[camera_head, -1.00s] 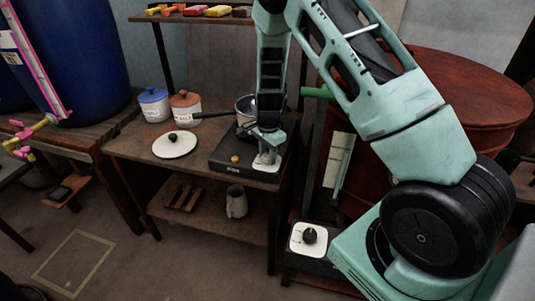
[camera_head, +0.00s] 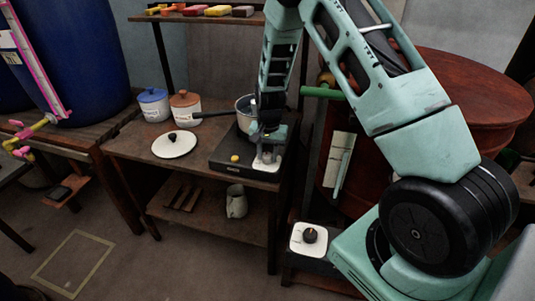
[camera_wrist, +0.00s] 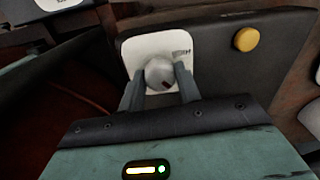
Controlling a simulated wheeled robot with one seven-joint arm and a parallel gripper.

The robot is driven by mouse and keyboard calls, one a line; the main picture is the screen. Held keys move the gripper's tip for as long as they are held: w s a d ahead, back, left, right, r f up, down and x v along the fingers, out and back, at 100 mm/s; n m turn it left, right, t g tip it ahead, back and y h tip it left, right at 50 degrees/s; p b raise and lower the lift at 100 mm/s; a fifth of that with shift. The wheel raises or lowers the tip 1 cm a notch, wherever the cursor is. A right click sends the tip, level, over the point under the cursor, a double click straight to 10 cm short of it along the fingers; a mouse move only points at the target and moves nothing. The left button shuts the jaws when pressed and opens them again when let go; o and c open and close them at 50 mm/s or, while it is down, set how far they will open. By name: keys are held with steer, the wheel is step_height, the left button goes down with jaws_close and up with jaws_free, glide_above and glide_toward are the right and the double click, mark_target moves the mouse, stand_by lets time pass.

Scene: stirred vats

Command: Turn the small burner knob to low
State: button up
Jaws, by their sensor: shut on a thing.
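The small burner knob (camera_wrist: 160,74) is a round grey knob with a dark red mark on its lower right side. It sits on a white plate (camera_wrist: 143,48) with small lettering at the upper right, on the dark burner (camera_head: 222,158). My gripper (camera_wrist: 160,88) has one finger on each side of the knob and is shut on it. A saucepan (camera_head: 243,106) stands on the burner behind my gripper.
A yellow button (camera_head: 235,158) is left of the plate on the burner's front. A white lid (camera_head: 175,144) and two lidded pots, blue (camera_head: 153,105) and orange (camera_head: 186,107), stand left. Another dial on a white plate (camera_head: 309,238) is lower right. A red-brown vat (camera_head: 440,105) stands right.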

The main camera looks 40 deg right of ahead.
mark_target(269, 155)
steer(key=shift+n, duration=2.1)
steer(key=o, duration=1)
steer(key=shift+c, duration=0.2)
steer(key=shift+r, duration=0.1)
step_height(269, 155, up, 17)
steer(key=shift+d, duration=0.25)
steer(key=shift+s+r, duration=0.1)
